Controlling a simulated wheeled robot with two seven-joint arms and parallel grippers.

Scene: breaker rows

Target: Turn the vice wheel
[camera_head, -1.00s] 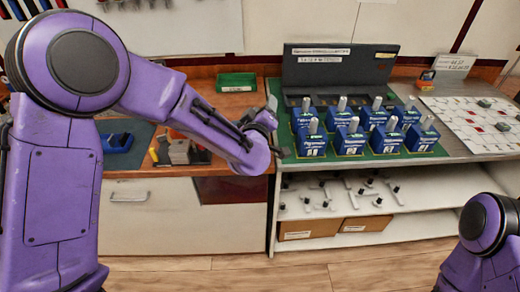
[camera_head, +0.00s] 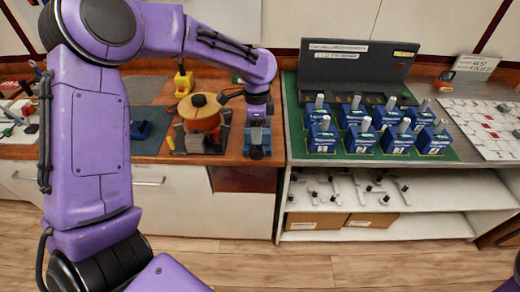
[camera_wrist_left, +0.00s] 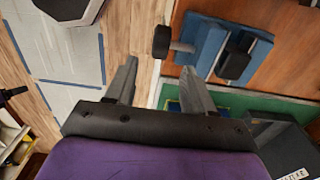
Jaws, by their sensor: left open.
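A small blue vice (camera_head: 258,136) stands near the front edge of the wooden bench, left of the breaker table. Its dark wheel (camera_head: 257,153) faces the front. In the left wrist view the blue vice (camera_wrist_left: 207,42) is at upper right, with the black wheel (camera_wrist_left: 162,42) sticking out on a short shaft. My left gripper (camera_wrist_left: 158,84) is open and empty; its fingers point toward the wheel but stay apart from it. In the head view the left wrist hangs above the vice and the fingers are hard to make out. My right gripper is not in view.
An orange round object on a grey stand (camera_head: 200,112) is close left of the vice. Several blue breakers (camera_head: 397,137) stand on a green mat to the right. A yellow item (camera_head: 184,82) and a blue tray (camera_head: 141,130) are farther left. The floor in front is clear.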

